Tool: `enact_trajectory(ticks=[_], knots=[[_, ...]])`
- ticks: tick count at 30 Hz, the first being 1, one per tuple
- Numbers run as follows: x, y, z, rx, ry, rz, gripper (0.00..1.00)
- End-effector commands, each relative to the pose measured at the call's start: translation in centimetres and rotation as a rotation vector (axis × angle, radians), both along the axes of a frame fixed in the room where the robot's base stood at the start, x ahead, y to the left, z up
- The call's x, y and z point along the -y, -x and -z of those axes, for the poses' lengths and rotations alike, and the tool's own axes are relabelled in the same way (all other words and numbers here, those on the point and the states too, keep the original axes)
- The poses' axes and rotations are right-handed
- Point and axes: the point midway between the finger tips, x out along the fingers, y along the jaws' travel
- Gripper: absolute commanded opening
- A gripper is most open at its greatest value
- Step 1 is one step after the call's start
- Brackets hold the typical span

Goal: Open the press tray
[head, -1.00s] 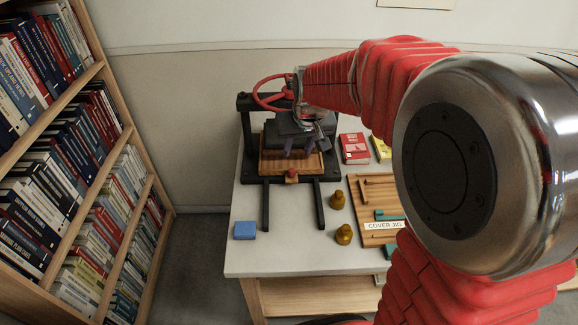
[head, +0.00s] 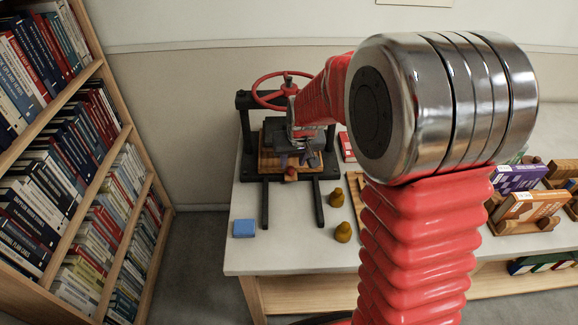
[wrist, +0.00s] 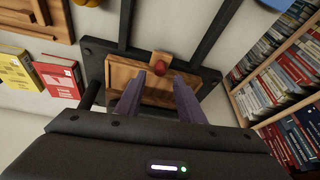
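The press (head: 246,140) is a black frame with a red handwheel (head: 283,90), standing on the white table. Its wooden tray (head: 267,160) lies inside the frame, behind the bare front ends of two black rails (head: 318,205). A small wooden block with a red knob (head: 290,172) sits at the middle of the tray's front edge; the wrist view shows this knob (wrist: 159,68) and the tray (wrist: 128,80). My gripper (wrist: 160,80) is open, its two purple-grey fingers apart and pointing at the knob. I cannot tell whether the knob is between the fingertips. My gripper partly hides the tray.
A blue block (head: 244,229) lies left of the rails. Two brass pieces (head: 336,196) (head: 343,232) stand right of them. A red book (head: 347,147) lies right of the press. A full bookshelf (head: 90,160) stands at the left. Table between the rails is clear.

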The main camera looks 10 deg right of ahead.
Motion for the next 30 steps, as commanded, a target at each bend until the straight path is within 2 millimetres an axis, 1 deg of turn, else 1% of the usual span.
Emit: enact_trajectory(ticks=[1, 3, 9, 14, 21, 23, 30], knots=[[0.0, -0.2, 0.7, -0.003, 0.0, 0.0, 0.35], [0.0, -0.5, 1.5, -0.003, 0.0, 0.0, 0.35], [-0.1, -1.3, 3.2, -0.002, 0.0, -0.001, 0.35], [-0.1, -1.5, 3.7, 0.0, 0.0, -0.001, 0.35], [-0.1, -1.5, 3.7, 0.0, 0.0, 0.0, 0.35], [-0.1, -1.5, 3.7, 0.0, 0.0, -0.001, 0.31], [-0.1, -1.5, 3.7, 0.0, 0.0, -0.001, 0.15]])
